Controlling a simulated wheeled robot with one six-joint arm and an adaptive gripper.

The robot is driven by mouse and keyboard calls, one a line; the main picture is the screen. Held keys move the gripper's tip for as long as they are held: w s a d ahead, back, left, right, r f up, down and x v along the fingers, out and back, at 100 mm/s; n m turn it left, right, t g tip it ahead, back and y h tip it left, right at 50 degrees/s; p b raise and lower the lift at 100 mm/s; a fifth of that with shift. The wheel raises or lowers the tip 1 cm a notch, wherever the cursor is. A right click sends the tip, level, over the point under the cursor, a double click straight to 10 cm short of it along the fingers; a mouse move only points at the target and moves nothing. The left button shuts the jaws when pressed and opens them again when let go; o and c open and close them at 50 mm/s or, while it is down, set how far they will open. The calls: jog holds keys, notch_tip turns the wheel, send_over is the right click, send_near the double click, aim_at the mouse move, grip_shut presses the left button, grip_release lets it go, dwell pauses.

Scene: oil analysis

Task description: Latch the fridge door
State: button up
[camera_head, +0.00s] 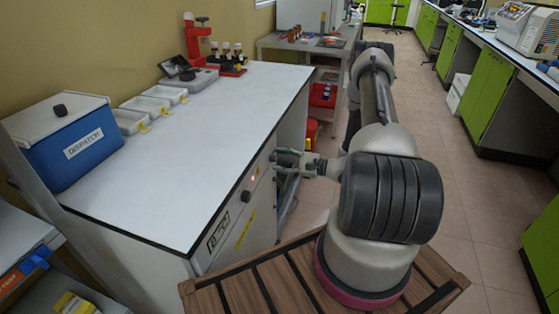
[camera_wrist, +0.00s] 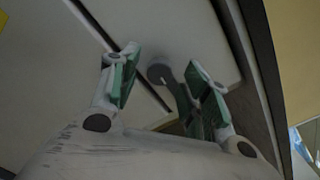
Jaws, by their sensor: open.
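The fridge front (camera_head: 236,232) is the pale panel under the white worktop, with a label, a yellow strip and a small red light. A black knob (camera_head: 246,195) sits on it. My gripper (camera_head: 276,162) is open at the far end of this front, level with its upper part. In the wrist view, my gripper (camera_wrist: 161,62) has its green-padded fingers apart, facing a pale panel (camera_wrist: 185,28) crossed by a dark seam. A round grey piece (camera_wrist: 158,73) with a dark lever-like part shows between the fingers; I cannot tell whether they touch it.
The worktop (camera_head: 195,135) carries a blue dispatch box (camera_head: 70,140), white trays (camera_head: 147,105) and a red stand (camera_head: 196,40). A red bin (camera_head: 322,95) stands beyond the counter. Open floor (camera_head: 455,170) lies to the right, before green cabinets (camera_head: 486,95).

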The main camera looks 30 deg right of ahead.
jog(key=shift+w+a, duration=0.15)
jog(key=shift+a, duration=0.05)
jog(key=shift+c, duration=0.5)
grip_shut()
